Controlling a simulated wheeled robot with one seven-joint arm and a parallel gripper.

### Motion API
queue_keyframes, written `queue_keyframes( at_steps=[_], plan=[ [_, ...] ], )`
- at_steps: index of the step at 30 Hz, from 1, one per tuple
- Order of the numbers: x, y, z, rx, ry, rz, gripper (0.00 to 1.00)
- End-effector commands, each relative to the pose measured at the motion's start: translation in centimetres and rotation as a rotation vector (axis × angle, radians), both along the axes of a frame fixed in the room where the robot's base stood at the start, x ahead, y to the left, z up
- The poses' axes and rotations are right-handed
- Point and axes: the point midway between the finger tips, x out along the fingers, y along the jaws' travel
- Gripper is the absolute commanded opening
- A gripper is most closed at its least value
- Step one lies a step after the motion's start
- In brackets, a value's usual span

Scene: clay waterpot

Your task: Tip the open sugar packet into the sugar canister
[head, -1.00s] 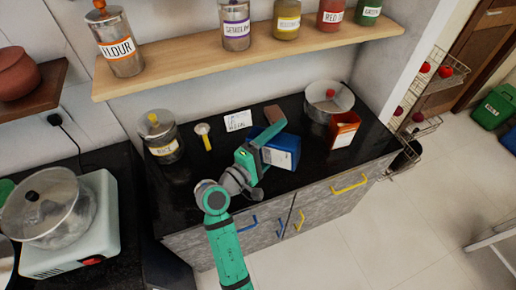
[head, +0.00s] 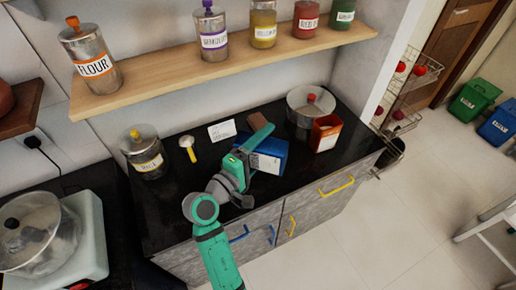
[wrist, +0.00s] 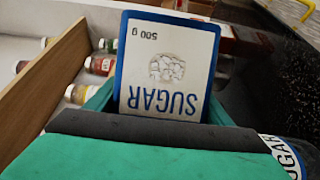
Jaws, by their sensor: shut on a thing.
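The blue sugar packet (head: 268,160) is on or just above the dark counter in the head view. In the wrist view the packet (wrist: 165,70) fills the middle, its white SUGAR face upside down. My gripper (head: 262,138) is shut on it, the green fingers along its sides. Whether its top is open cannot be seen. A lidded metal canister (head: 143,150) with an orange-yellow knob stands at the counter's left; its label is too small to read surely. In the wrist view a SUGAR label (wrist: 284,155) is cut off at the lower right edge.
A yellow-handled scoop (head: 188,148) and a white card (head: 222,131) lie between canister and packet. A shelf (head: 210,72) with labelled jars hangs above. A pan (head: 35,230) is at lower left.

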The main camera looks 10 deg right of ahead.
Motion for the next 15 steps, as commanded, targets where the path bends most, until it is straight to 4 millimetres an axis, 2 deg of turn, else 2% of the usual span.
queue_keyframes(
  at_steps=[5,15],
  plan=[
    [0.1,0.2,-0.5,-0.017,0.010,0.001,0.43],
    [-0.4,-0.7,-1.0,0.192,-0.097,0.001,0.43]
  ],
)
